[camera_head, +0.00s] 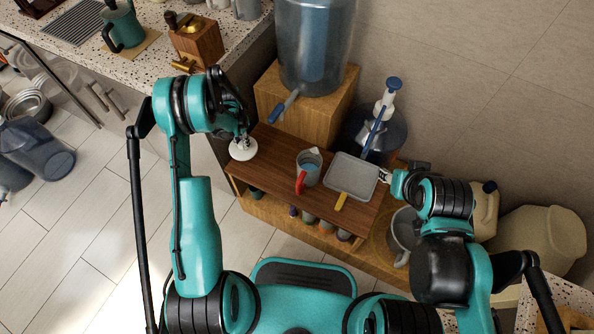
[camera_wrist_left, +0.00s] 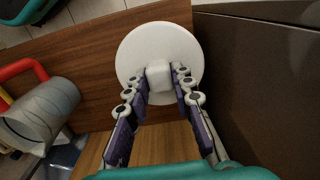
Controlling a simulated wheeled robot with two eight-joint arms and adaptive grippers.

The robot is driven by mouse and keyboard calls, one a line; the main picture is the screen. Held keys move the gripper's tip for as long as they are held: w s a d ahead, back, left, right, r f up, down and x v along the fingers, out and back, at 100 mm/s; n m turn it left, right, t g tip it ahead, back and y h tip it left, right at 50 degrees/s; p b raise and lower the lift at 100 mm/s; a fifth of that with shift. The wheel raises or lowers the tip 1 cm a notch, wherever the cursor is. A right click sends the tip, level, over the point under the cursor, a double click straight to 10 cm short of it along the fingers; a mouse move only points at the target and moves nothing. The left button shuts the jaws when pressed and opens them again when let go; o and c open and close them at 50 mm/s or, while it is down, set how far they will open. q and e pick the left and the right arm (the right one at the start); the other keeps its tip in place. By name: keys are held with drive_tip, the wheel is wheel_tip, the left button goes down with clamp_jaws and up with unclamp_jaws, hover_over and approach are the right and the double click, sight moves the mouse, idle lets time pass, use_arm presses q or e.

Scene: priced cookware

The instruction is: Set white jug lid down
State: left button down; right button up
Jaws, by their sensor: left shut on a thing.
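The white jug lid (camera_head: 242,150) is a round white disc over the left end of the brown wooden shelf top (camera_head: 272,145). In the left wrist view the lid (camera_wrist_left: 136,45) lies flat-side level with its square knob (camera_wrist_left: 159,76) between the fingers. My left gripper (camera_head: 243,137) is shut on that knob; it also shows in the left wrist view (camera_wrist_left: 160,85). I cannot tell whether the lid touches the wood. My right gripper (camera_head: 385,175) is by the right edge of a grey tray (camera_head: 353,172); its finger opening is too small to tell.
A metal jug (camera_head: 311,167) with a red handle stands on the shelf top, right of the lid. A large water bottle (camera_head: 315,45) on a wooden box (camera_head: 268,95) stands behind. A counter (camera_head: 245,35) is at the left. Bare wood separates lid and jug.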

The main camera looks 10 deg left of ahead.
use_arm(q)
wheel_tip(320, 180, down, 10)
drive_tip(key=b, duration=0.4)
drive_tip(key=shift+f, duration=0.15)
drive_tip(key=c, duration=1.3)
unclamp_jaws()
